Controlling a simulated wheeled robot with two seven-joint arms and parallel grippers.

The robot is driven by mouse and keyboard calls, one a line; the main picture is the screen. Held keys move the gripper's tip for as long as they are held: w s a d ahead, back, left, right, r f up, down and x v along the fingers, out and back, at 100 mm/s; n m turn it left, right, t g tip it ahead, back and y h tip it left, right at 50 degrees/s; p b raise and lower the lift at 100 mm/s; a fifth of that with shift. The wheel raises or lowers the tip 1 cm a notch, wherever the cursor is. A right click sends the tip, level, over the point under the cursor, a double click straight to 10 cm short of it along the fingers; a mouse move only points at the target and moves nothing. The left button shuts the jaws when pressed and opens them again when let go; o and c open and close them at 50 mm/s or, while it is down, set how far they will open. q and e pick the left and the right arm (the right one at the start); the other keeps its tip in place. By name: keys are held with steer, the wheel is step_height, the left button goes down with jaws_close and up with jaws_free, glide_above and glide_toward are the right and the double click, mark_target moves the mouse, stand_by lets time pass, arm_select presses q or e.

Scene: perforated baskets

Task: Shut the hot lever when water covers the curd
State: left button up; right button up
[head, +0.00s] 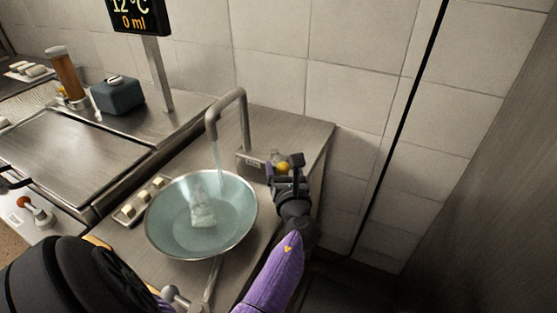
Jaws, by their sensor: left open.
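A wide round bowl (164,240) stands under the curved metal tap (229,98). A thin stream of water (217,158) runs from the spout into it. Pale, whitish curd (203,216) lies in the bowl; I cannot tell whether water covers it. The display (138,16) reads 12 °C and 0 ml, its top cut off. A yellow knob (282,167) shows beside the tap's base; which lever is hot I cannot tell. My right gripper is not in view.
A small tray with pale cubes (143,200) lies left of the bowl. A dark blue box (118,95) and a brown cylinder (65,72) stand on the counter behind. A tiled wall (350,95) closes off the back.

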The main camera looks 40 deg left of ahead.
arm_select(q)
steer(key=shift+d, duration=0.1)
steer(key=shift+c, duration=0.6)
jaws_close()
stand_by(0.6)
